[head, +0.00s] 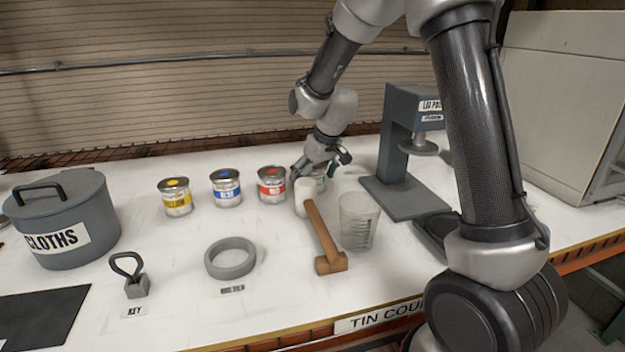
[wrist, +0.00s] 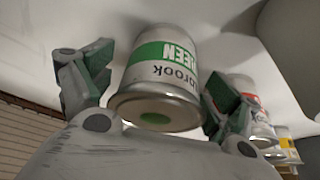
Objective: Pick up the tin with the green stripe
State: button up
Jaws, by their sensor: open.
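The tin with the green stripe (wrist: 165,72) fills the middle of the wrist view, where it looks upside down, with a green dot on its lid. In the head view only a sliver of this tin (head: 321,183) shows, behind a white cylinder and under my gripper (head: 325,163). In the wrist view my gripper (wrist: 160,88) is open, with one green-padded finger on each side of the tin. Gaps show between the fingers and the tin. The tin stands on the white counter.
Yellow (head: 175,197), blue (head: 226,188) and red (head: 272,184) tins stand in a row to the left. A grey press (head: 395,160) is close on the right.

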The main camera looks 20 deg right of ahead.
jog(key=c, duration=1.6)
jog(key=shift+c, duration=0.2)
jog(key=shift+r, duration=0.25)
